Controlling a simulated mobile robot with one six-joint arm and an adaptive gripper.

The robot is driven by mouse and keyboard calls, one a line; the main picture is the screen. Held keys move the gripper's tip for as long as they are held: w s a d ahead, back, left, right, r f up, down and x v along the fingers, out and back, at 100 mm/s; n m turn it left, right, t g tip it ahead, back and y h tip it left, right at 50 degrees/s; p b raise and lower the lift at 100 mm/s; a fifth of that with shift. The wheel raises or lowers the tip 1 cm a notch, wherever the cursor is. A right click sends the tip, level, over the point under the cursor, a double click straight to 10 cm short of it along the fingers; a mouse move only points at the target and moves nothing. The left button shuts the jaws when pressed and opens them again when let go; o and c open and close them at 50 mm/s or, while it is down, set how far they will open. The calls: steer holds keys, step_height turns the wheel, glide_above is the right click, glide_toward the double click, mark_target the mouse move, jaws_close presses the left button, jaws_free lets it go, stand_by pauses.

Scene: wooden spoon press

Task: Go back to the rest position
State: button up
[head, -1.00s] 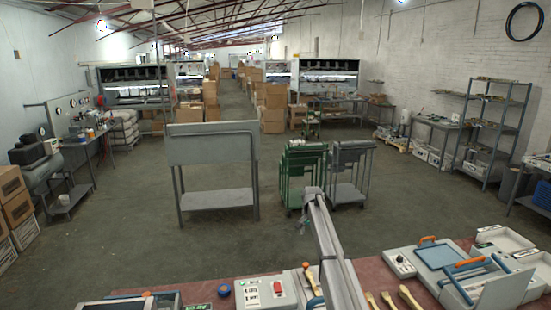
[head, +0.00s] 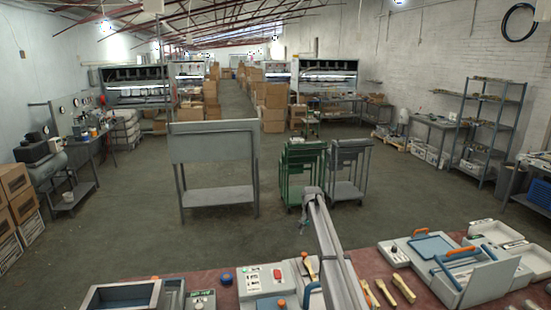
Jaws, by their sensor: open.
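My grey arm (head: 333,250) rises from the bottom edge, right of the middle, to a joint near the centre of the head view. Several wooden spoons or handles (head: 403,288) lie on the reddish bench (head: 215,275) just right of my arm. A grey press-like unit (head: 478,278) with blue and orange handles stands at the right.
A control box (head: 262,281) with a red switch stands left of my arm, and a grey tray (head: 122,297) lies farther left. Beyond the bench stand a grey rack (head: 214,148), a green cart (head: 302,170) and a grey cart (head: 349,170). Open floor lies around them.

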steer(key=s+d+f+n+b, duration=0.1)
steer(key=s+f+b, duration=0.6)
steer(key=s, duration=0.9)
steer(key=s+d+f+n+b, duration=0.1)
steer(key=s+f+n+b, duration=0.2)
steer(key=s, duration=1.3)
steer(key=s+f+n+b, duration=0.2)
steer(key=s+f+b, duration=0.8)
steer(key=s, duration=0.6)
steer(key=shift+d+f+n+b, duration=0.35)
steer(key=shift+d+n, duration=0.05)
